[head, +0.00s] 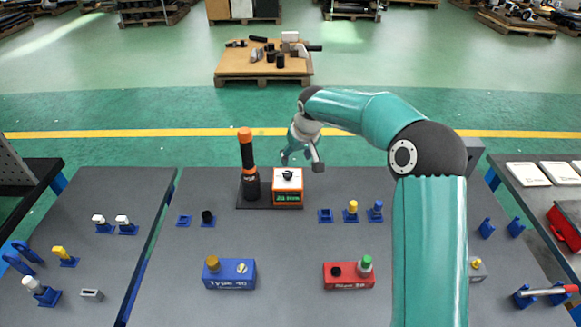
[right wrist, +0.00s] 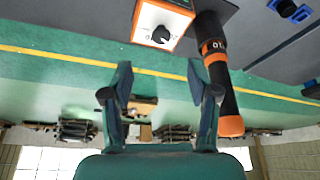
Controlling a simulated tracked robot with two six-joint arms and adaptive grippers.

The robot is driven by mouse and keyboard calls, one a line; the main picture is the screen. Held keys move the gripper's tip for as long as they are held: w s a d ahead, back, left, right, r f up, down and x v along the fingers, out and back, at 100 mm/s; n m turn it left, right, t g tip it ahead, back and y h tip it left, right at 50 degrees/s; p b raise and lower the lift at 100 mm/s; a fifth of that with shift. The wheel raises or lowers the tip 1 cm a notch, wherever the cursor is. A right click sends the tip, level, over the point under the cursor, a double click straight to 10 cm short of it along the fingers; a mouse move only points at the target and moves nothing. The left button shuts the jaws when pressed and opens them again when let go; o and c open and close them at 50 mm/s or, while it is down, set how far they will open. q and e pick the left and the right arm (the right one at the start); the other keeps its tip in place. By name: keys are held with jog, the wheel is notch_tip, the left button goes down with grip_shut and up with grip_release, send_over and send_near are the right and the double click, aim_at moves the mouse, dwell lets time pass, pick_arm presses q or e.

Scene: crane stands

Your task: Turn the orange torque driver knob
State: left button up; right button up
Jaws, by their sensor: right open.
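An orange box (head: 288,187) with a green-digit display and a white top stands on a dark base plate (head: 255,206) in the middle of the table. A black round knob (head: 288,175) sits on its top. Beside it on the left stands the upright black and orange torque driver (head: 248,165), with an orange upper end. My right gripper (head: 301,162) is open and empty, above and behind the box. In the right wrist view, the black knob (right wrist: 161,34) shows beyond the open fingers (right wrist: 160,88), and the torque driver (right wrist: 218,70) is partly behind one finger. My left gripper is out of view.
A blue block (head: 230,274) and a red block (head: 349,276) stand nearer on the table. Small blue holders, one with a yellow-topped piece (head: 351,211), line the right of the box. Side tables flank both sides. My right arm covers the table's right part.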

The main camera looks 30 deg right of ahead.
aim_at(290, 176)
jog(key=p+x, duration=0.2)
jog(key=x, duration=0.9)
jog(key=shift+f+p, duration=0.2)
jog(key=shift+p, duration=0.2)
